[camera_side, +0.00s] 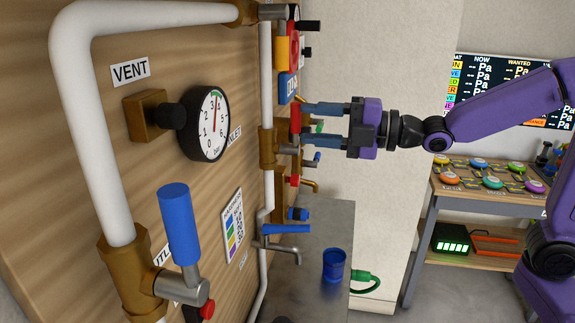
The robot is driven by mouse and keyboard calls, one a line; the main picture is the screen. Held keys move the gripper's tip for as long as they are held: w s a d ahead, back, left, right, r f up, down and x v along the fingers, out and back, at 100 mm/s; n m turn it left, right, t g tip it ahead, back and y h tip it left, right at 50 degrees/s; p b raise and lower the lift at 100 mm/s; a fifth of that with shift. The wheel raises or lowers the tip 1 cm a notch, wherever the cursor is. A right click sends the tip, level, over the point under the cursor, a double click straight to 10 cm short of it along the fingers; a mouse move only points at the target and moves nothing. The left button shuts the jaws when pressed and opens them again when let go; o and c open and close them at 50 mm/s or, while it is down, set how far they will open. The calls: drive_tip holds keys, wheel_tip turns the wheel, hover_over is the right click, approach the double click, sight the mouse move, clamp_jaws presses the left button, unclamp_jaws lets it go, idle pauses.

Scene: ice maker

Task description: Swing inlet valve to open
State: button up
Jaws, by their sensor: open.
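The partly hidden label ending in "NLET" (235,133) is on the wooden panel, behind the pressure gauge. To its right, a brass valve body (268,147) sits on the white vertical pipe. A red handle (295,118) stands upright there, just at my fingertips. My gripper (304,123) comes in from the right with its two blue fingers apart, one above the other. The fingers are level with the red handle's upper and lower parts. I cannot tell whether they touch it or lie beside it.
A pressure gauge (206,124) juts from the panel. A large blue-handled valve (177,225) is at the front left. More valves and taps crowd above and below my gripper. A blue cup (334,265) stands on the grey counter (325,220). Space right of the panel is open.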

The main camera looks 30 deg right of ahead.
drive_tip(key=shift+v, duration=2.05)
drive_tip(key=shift+s+a, duration=0.15)
drive_tip(key=shift+a, duration=0.05)
drive_tip(key=s+d+f+m+g+h, duration=0.2)
drive_tip(key=s+f+m+g+h, duration=0.55)
drive_tip(key=f, duration=0.65)
drive_tip(key=s+d+f+m+g+h, duration=0.2)
drive_tip(key=s+d+f+m, duration=0.1)
drive_tip(key=s, duration=0.6)
drive_tip(key=s+d+f+m+g+h, duration=0.2)
drive_tip(key=s+d, duration=0.3)
drive_tip(key=s, duration=0.4)
drive_tip(key=shift+s+d+f+m+g+h, duration=0.2)
drive_tip(key=shift+f+m+g+h, duration=0.15)
drive_tip(key=shift+f+m+g, duration=0.45)
drive_tip(key=shift+f, duration=0.1)
